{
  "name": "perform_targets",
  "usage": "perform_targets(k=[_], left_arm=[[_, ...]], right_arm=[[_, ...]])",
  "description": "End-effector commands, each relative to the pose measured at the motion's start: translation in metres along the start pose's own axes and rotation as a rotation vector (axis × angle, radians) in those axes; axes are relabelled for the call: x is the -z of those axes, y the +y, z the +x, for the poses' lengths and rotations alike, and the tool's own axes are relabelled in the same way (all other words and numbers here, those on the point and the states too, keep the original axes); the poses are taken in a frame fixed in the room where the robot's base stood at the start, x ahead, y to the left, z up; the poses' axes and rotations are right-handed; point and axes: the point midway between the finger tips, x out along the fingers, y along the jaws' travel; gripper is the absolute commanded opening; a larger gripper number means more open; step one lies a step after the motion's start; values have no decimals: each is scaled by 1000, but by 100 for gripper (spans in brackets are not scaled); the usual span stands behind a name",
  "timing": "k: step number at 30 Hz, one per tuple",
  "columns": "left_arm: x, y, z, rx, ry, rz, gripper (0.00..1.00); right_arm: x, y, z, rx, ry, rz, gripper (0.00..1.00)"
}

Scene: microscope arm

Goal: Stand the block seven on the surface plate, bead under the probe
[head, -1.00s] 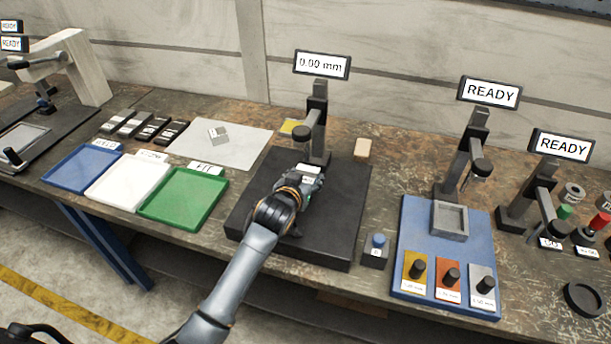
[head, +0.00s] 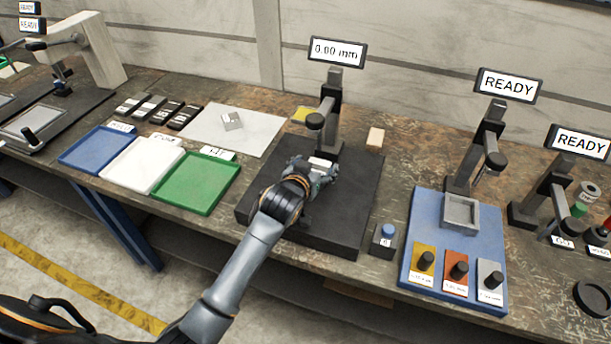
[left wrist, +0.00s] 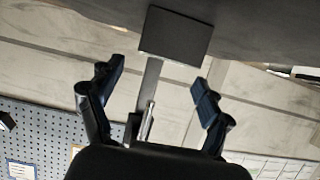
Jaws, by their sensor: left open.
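The black surface plate (head: 340,228) lies mid-table under the probe (head: 316,121), whose stand carries a display (head: 337,51) reading 0.00 mm. My left gripper (head: 322,172) is low over the plate, just in front of the probe. In the left wrist view my left gripper (left wrist: 156,78) has its fingers spread apart, with nothing seen held. A small white-topped piece (head: 320,162) shows at the fingers; whether it rests on the plate is unclear. A small grey block (head: 232,121) is on the white sheet; its number is unreadable. My right gripper is not in view.
Blue (head: 95,150), white (head: 142,166) and green (head: 195,184) trays stand left of the plate. Several dark pieces (head: 148,108) lie behind them. A tan block (head: 375,138) and a blue button (head: 389,231) flank the plate. A blue board (head: 450,245) is farther right.

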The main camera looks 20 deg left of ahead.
Motion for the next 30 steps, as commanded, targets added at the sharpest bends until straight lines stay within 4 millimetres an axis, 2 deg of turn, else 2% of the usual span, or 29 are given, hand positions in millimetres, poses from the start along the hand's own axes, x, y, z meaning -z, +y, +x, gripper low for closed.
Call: perform_targets(k=[6,13,19,30], left_arm=[[-1,0,-49,0,2,-1,79],[0,0,-87,0,2,0,79],[0,0,-99,1,1,0,79],[0,0,-100,1,2,0,79]], right_arm=[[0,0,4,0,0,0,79],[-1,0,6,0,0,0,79],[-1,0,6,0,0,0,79],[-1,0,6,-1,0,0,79]])
